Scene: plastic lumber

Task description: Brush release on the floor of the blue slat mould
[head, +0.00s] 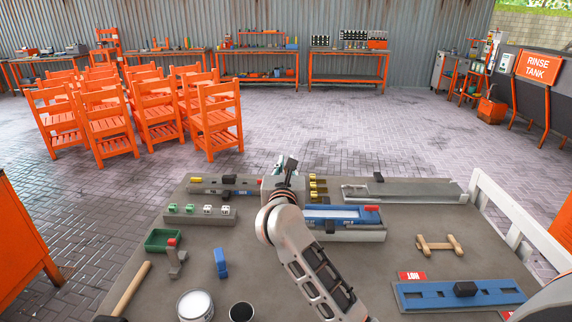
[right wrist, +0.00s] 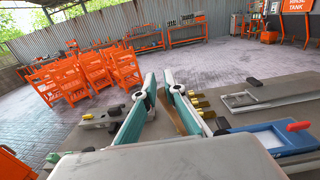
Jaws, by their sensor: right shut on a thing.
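The blue slat mould (head: 343,214), a long tray with a pale floor and a red end piece, lies in a grey block right of the table's middle. Its near part shows in the right wrist view (right wrist: 268,136). My right gripper (head: 284,168) is over the table, left of and beyond the mould, apart from it. Its two teal-edged fingers (right wrist: 163,92) are shut on a thin brown thing (right wrist: 171,118), mostly hidden between them; I cannot tell if it is the brush. My left gripper is not in view.
Brass pieces (head: 318,186) stand beside the mould. A white open tin (head: 195,305), a dark cup (head: 241,312), a green tray (head: 164,240) and a blue clamp-like piece (head: 221,263) are front left. A wooden-handled tool (head: 438,245) and another blue mould (head: 415,296) are right.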

